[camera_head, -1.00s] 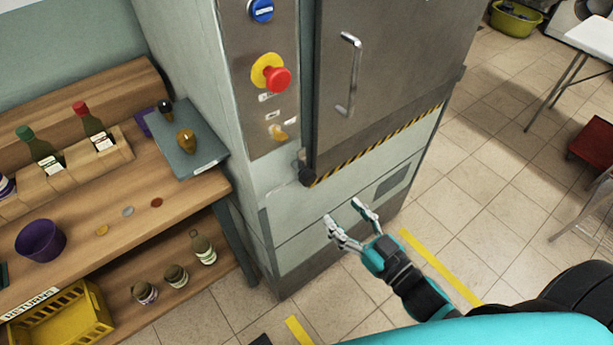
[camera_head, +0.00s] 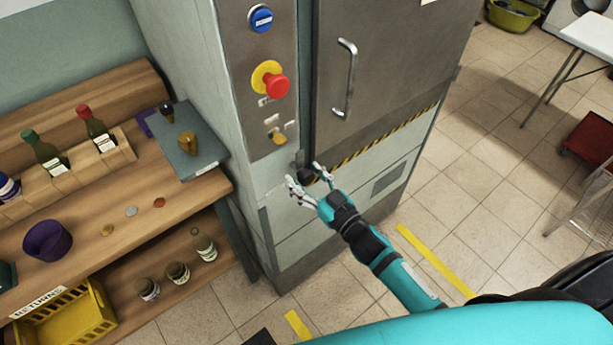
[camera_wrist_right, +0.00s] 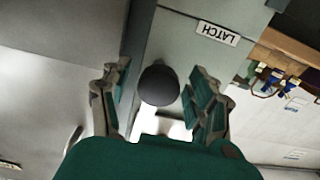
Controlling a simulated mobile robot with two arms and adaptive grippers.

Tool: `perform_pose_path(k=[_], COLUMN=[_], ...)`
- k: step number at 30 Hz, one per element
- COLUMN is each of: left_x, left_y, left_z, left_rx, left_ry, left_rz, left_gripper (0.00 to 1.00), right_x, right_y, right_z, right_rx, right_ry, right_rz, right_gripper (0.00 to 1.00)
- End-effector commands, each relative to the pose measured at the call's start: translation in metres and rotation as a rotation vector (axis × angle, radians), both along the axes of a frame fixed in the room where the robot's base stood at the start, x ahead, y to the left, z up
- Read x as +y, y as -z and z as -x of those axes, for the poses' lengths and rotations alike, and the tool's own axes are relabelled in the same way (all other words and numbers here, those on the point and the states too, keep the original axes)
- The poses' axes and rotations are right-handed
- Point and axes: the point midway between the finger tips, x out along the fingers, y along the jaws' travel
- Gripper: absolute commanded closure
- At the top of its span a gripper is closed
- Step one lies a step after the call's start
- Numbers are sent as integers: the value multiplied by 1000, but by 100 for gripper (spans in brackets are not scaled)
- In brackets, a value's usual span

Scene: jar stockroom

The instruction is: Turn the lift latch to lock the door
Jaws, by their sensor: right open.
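The lift latch (camera_head: 306,177) is a dark round knob at the lower left corner of the grey lift door (camera_head: 385,65). In the wrist view the knob lies between the fingers (camera_wrist_right: 160,92), with gaps seen on both sides. The door looks closed. My left gripper is not in view.
A red emergency button (camera_head: 278,86) and a blue button (camera_head: 261,17) are on the panel above the latch. The door handle (camera_head: 347,78) stands out to the right. A wooden shelf (camera_head: 170,205) with bottles and jars is at left.

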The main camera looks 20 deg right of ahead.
Motion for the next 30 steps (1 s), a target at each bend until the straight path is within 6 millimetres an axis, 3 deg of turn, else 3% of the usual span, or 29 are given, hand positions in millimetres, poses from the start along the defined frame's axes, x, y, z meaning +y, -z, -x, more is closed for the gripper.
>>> perform_pose_path(k=[2,15,30], left_x=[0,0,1], left_y=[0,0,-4], left_z=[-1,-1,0], left_rx=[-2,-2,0], left_ry=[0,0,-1], left_rz=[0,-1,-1], left_gripper=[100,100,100], right_x=[0,0,0], right_y=[0,0,-2], right_z=[0,0,0], right_rx=[0,-1,15], right_ry=[0,0,0], right_rz=[0,0,-45], right_gripper=[42,99,100])
